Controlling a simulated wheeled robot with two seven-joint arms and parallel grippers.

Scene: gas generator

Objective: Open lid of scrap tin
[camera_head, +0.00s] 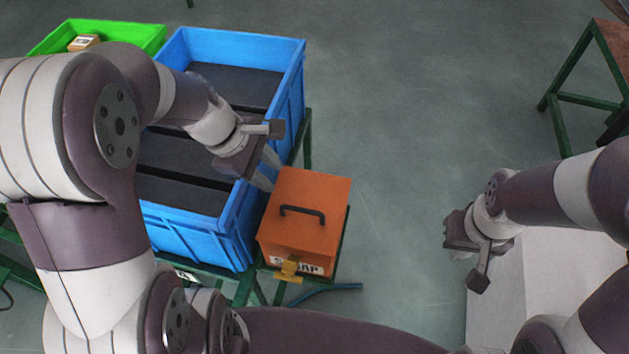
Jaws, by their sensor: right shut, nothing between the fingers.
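The scrap tin (298,222) is an orange box in the middle of the head view, with a partly covered label ending in "RAP" on its front. Its lid (318,187) is down and has a dark handle (303,213) on top. A yellow latch (288,269) is at the front lower edge. My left gripper (267,170) is at the tin's back left corner, fingers apart and nothing seen between them. I cannot tell whether it touches the lid. My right gripper (459,256) is shut and empty, well to the right of the tin; its fingertips are hard to make out.
A blue crate (297,80) with dark dividers stands directly left of the tin, under my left arm. A green crate (145,33) holding a small box (84,42) is behind it. A green-framed table (580,100) is at the far right. The floor between is clear.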

